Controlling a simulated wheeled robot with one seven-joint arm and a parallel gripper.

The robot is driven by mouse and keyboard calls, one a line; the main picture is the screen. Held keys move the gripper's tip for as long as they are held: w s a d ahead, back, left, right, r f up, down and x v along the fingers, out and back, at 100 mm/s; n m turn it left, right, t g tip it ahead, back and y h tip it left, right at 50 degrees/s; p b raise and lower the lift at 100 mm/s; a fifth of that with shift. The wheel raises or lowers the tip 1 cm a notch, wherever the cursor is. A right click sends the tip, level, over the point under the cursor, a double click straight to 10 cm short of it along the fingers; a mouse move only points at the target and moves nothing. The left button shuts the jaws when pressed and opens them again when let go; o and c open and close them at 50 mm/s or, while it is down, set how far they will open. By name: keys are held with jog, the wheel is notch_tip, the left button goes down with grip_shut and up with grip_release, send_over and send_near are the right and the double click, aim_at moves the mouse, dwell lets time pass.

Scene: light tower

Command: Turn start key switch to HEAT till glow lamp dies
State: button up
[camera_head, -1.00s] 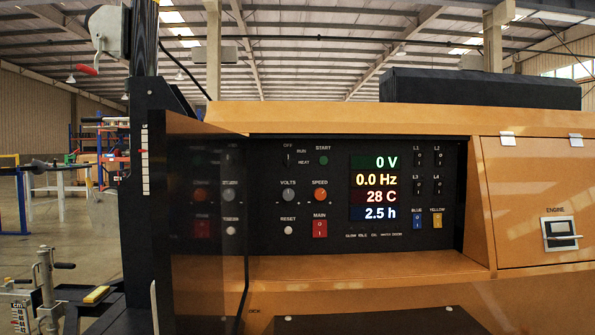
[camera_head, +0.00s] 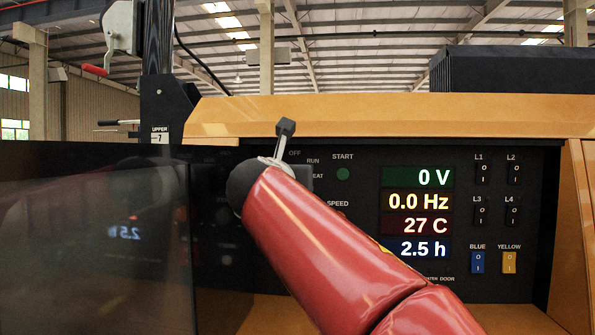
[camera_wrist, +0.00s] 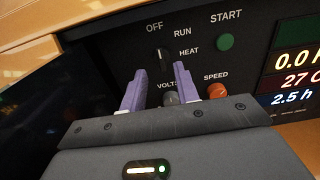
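The start key switch (camera_wrist: 163,56) shows in the wrist view as a small dark knob among the OFF, RUN and HEAT labels. Its handle looks roughly upright; I cannot tell its exact setting. My gripper (camera_wrist: 160,68) is open, its two purple fingers apart on either side of the switch as seen in the wrist view. Nothing is between the fingertips but the view of the switch; contact cannot be seen. In the head view my red arm hides the switch and the fingers. The glow lamp is hidden behind my arm in that view.
A green START button (camera_wrist: 225,42) is right of the switch. Below are the VOLTS knob (camera_wrist: 170,98) and orange SPEED knob (camera_wrist: 217,91). The display (camera_head: 417,215) reads 0 V. A dark glassy door (camera_head: 100,240) stands at the left.

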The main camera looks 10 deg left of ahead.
jog(key=w+p, duration=0.1)
jog(key=w, duration=0.4)
jog(key=shift+a, duration=0.1)
jog(key=c, duration=0.6)
jog(key=shift+c, duration=0.2)
